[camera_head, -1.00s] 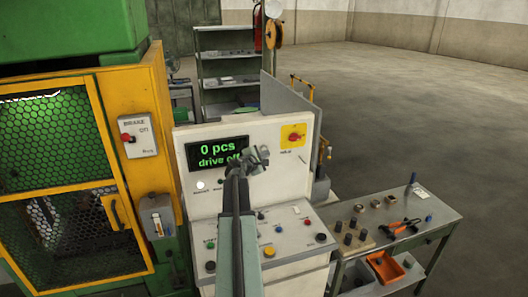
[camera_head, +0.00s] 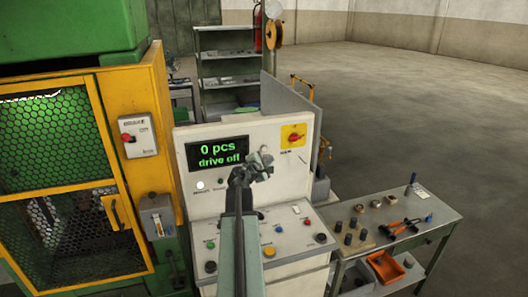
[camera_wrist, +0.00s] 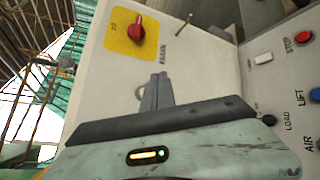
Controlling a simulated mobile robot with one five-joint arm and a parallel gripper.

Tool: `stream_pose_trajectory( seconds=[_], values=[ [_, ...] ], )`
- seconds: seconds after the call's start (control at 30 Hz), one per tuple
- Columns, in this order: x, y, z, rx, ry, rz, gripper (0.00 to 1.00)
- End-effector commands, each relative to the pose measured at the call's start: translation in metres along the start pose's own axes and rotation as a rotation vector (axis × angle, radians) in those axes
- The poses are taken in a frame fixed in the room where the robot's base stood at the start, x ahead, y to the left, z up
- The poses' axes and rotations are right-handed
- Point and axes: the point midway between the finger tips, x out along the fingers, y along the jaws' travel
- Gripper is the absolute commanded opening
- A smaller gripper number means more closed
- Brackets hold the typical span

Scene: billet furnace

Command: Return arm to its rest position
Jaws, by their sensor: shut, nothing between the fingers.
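My gripper (camera_head: 265,160) is in front of the white control cabinet's upright panel, just right of the green display (camera_head: 218,152) reading "0 pcs, drive off". In the wrist view my gripper (camera_wrist: 160,78) is shut and empty, its fingers together against the pale panel. My arm reaches up from the bottom of the head view and hides part of the sloped button desk. The red rotary switch on a yellow plate (camera_head: 293,135) is up and right of my gripper. It also shows in the wrist view (camera_wrist: 139,30).
The button desk (camera_head: 290,238) lies below my gripper. A side table (camera_head: 440,217) with orange-handled pliers (camera_head: 403,226) and several small parts stands at right. A yellow-framed green machine (camera_head: 162,90) stands at left. Open floor (camera_head: 430,120) lies beyond on the right.

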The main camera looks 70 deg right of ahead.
Motion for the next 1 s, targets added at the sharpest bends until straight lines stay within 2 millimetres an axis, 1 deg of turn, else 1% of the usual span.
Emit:
stream_pose_trajectory(
  seconds=[0.47,0.53,0.57,0.63,0.67,0.7,0.77,0.8,0.87,0.9,0.97,1.0],
  values=[
    [0.0,0.0,0.0,0.0,0.0,0.0,0.0],
    [-0.002,0.001,-0.005,-0.002,0.006,0.004,0.0],
    [-0.004,0.003,-0.013,-0.004,0.013,0.008,0.0],
    [-0.016,0.01,-0.041,-0.012,0.045,0.028,0.0],
    [-0.024,0.015,-0.059,-0.018,0.065,0.04,0.0],
    [-0.037,0.022,-0.086,-0.026,0.095,0.06,0.0],
    [-0.062,0.033,-0.131,-0.041,0.149,0.093,0.0],
    [-0.082,0.04,-0.161,-0.051,0.185,0.115,0.0],
    [-0.114,0.047,-0.203,-0.057,0.244,0.144,0.0],
    [-0.137,0.051,-0.231,-0.058,0.285,0.159,0.0],
    [-0.173,0.051,-0.27,-0.053,0.348,0.17,0.0],
    [-0.198,0.05,-0.295,-0.048,0.389,0.172,0.0]
  ],
)
